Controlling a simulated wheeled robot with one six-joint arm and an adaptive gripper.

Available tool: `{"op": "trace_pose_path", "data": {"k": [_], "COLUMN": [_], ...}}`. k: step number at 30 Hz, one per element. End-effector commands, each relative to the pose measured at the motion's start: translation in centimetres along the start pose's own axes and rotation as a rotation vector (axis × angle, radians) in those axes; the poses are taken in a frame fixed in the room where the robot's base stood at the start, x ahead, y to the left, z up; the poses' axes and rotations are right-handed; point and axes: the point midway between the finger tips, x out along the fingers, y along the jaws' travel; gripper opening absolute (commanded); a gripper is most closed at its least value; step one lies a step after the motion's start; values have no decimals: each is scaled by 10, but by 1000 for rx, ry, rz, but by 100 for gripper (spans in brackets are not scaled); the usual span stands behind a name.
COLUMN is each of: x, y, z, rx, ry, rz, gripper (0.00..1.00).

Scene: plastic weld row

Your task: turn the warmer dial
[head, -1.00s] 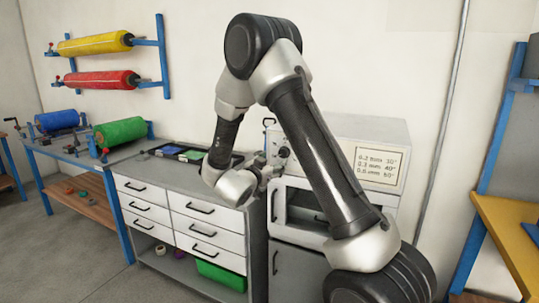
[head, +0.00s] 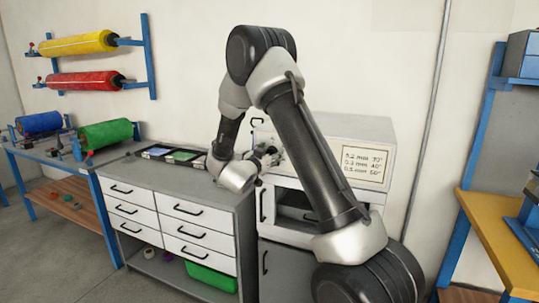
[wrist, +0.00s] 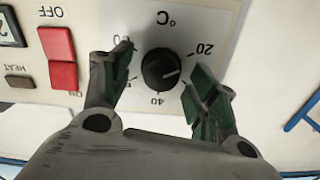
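The warmer (head: 380,130) is a white box on the grey cabinet, with a printed card on its front. Its black round dial (wrist: 158,69) shows in the wrist view on a pale °C scale seen upside down. The dial's white mark points right, just below the 20; the 40 is beneath the dial. My gripper (wrist: 162,72) is open, with one finger on each side of the dial and visible gaps between. The right finger hides part of the scale. In the head view my arm hides the dial, and my gripper (head: 265,158) is at the warmer's left front.
A red switch (wrist: 60,57) marked OFF and ON, a small HEAT button (wrist: 19,82) and a dark display (wrist: 7,22) are left of the dial. The warmer's card (head: 364,164) lists thicknesses and temperatures. Drawers (head: 190,208) stand left; a yellow-topped bench (head: 485,225) stands right.

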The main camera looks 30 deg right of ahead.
Motion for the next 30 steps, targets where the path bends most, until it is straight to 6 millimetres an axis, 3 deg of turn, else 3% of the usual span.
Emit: {"op": "trace_pose_path", "data": {"k": [1, 6, 17, 30], "x": [0, 0, 0, 0], "y": [0, 0, 0, 2], "z": [0, 0, 0, 0], "rx": [0, 0, 46, 372], "ry": [0, 0, 0, 0], "rz": [0, 0, 0, 0], "gripper": [45, 18, 18, 18]}}
